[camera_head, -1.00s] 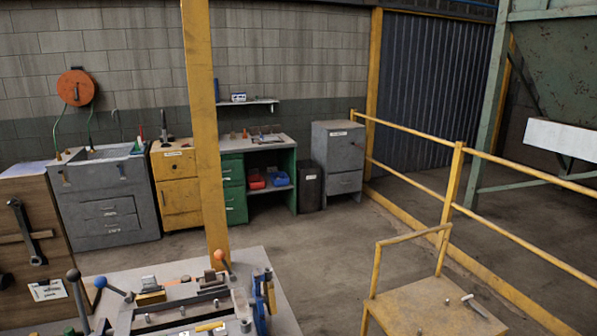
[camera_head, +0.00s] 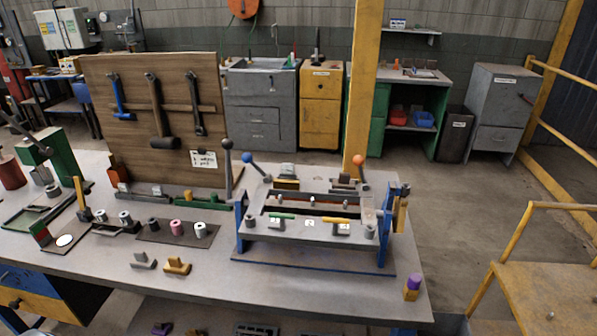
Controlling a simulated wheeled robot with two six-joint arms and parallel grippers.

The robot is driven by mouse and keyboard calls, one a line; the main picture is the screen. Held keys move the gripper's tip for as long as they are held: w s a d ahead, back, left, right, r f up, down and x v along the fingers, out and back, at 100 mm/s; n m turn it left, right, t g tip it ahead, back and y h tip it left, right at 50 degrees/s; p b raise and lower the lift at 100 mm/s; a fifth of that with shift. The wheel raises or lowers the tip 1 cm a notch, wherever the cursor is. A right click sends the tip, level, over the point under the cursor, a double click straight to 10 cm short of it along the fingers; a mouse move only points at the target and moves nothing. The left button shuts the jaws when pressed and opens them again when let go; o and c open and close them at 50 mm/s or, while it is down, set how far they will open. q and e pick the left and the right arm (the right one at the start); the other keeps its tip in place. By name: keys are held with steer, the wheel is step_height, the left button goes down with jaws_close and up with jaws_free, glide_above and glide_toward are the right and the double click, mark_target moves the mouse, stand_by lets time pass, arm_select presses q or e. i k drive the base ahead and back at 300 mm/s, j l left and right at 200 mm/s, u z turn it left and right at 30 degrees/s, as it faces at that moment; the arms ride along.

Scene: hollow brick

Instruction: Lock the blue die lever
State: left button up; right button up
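The blue-knobbed lever (camera_head: 255,166) stands at the back left corner of a die fixture (camera_head: 310,229) on the workbench. It leans up and to the left, its blue ball at the top. A lever with an orange knob (camera_head: 361,160) is at the back right of the fixture. A taller upright lever with a dark grey knob (camera_head: 228,160) stands left of the blue one. The fixture has a grey frame on a blue base with blue uprights. Neither of my grippers is in view.
The grey workbench (camera_head: 205,275) carries several small parts left of the fixture. A wooden tool board (camera_head: 130,130) stands behind them. A yellow post (camera_head: 365,80) rises behind the fixture. A small purple-topped block (camera_head: 412,287) sits near the right edge. The bench front is mostly clear.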

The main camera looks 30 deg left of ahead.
mark_target(248, 158)
steer(key=i+j+u, duration=0.15)
steer(key=j, duration=1.4)
steer(key=k+j, duration=0.05)
